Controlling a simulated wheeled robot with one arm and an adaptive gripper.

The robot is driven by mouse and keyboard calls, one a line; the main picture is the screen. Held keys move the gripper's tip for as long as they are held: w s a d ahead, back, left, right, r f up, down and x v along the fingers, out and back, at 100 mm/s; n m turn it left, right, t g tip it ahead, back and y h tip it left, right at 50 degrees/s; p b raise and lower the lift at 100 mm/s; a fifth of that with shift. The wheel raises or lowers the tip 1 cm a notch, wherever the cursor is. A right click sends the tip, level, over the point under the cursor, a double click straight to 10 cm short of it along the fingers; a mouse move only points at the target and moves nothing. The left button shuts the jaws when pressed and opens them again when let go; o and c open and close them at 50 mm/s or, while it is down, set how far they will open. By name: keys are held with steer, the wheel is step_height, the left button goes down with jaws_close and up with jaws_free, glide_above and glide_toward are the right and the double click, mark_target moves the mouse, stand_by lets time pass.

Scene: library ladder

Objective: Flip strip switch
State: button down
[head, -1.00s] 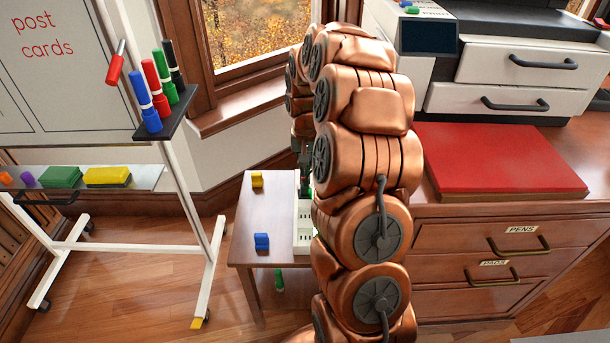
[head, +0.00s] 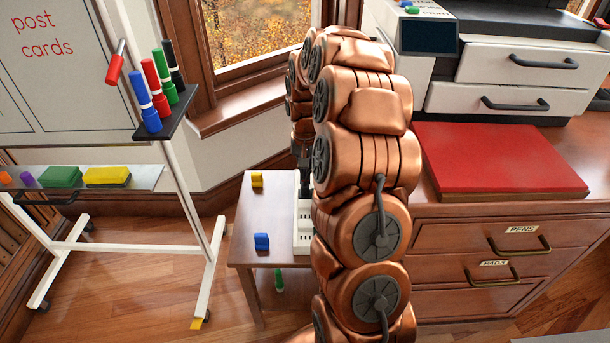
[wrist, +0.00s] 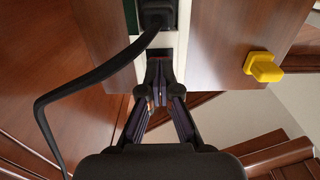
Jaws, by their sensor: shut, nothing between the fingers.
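The white power strip (head: 302,228) lies on the small wooden side table (head: 262,218), partly hidden behind my copper arm in the head view. In the wrist view the strip (wrist: 168,72) runs up the middle, with a black plug (wrist: 157,14) and its cord at the top. My gripper (wrist: 159,78) is shut and empty, its fingertips over the strip's near end. In the head view my gripper (head: 304,180) is mostly hidden behind the arm.
A yellow block (head: 257,180) and a blue block (head: 261,241) sit on the side table. The yellow one (wrist: 263,67) also shows right of the strip in the wrist view. A whiteboard stand (head: 190,200) is at left, a drawer cabinet (head: 480,250) at right.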

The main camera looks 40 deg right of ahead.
steer(key=shift+r+p, duration=1.4)
steer(key=shift+r, duration=2.05)
steer(key=s+a+r+n+p, duration=0.2)
steer(key=s+a+r+p, duration=0.45)
steer(key=a+r, duration=0.35)
steer(key=s+a+r+n+p, duration=0.2)
steer(key=s+a+r+p, duration=0.5)
steer(key=r, duration=0.5)
steer(key=s+a+r+n+g+p, duration=0.1)
steer(key=s+a+r+p, duration=0.3)
steer(key=s, duration=0.5)
steer(key=s+a+r+n+p, duration=0.2)
steer(key=s+a+r+p, duration=0.2)
steer(key=s+r+p, duration=0.4)
steer(key=shift+s+r+g+p, duration=0.3)
steer(key=shift+s+g+p, duration=0.1)
steer(key=shift+s+p, duration=0.5)
